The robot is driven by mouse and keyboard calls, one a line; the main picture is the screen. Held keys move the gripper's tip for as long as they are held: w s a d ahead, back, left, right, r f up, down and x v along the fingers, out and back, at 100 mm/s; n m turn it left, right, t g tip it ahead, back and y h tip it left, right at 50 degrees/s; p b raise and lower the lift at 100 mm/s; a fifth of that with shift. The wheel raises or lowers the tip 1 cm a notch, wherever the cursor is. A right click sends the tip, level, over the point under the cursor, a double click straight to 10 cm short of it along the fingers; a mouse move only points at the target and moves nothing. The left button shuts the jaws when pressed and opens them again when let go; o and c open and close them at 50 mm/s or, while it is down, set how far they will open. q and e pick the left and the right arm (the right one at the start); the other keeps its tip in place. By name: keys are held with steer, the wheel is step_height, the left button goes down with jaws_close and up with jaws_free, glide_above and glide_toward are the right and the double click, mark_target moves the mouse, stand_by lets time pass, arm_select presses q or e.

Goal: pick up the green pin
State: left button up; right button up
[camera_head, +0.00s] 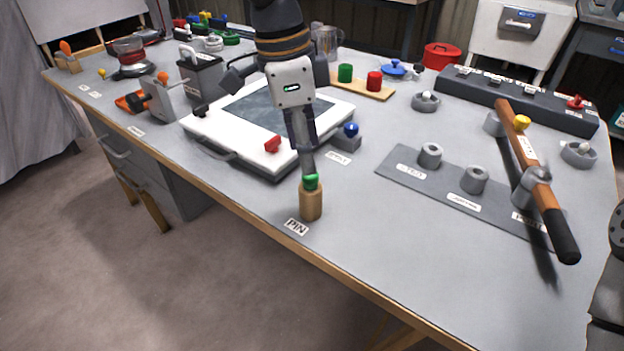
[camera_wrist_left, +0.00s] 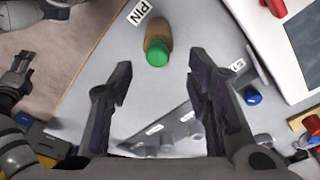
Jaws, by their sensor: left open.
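The green pin (camera_head: 311,183) stands upright in a tan wooden holder (camera_head: 311,204) near the table's front edge, beside a label reading PIN. In the left wrist view the green top (camera_wrist_left: 157,53) shows just beyond the fingertips, with the holder (camera_wrist_left: 156,30) behind it. My left gripper (camera_head: 306,160) points down just above the pin. In the left wrist view its fingers (camera_wrist_left: 160,75) are apart, with nothing between them. A dark gripper, seemingly my right one (camera_wrist_left: 20,68), shows at the left wrist view's left edge, too small to judge its fingers.
A white case (camera_head: 220,135) with a red knob lies behind and left of the holder. A blue-topped pin (camera_head: 351,129) stands right of the case. A grey mat (camera_head: 410,170) with several sockets lies to the right, with a wooden-shafted, black-ended tool (camera_head: 535,170) over it. Table right of the holder is clear.

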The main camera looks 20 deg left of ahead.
arm_select(q)
steer(key=f, duration=0.4)
steer(key=shift+s+d+f, duration=0.15)
steer(key=shift+d+f, duration=0.1)
steer(key=shift+d, duration=0.05)
steer(key=shift+f, duration=0.25)
jaws_close()
steer(key=shift+r, duration=0.1)
step_height(320, 180, up, 10)
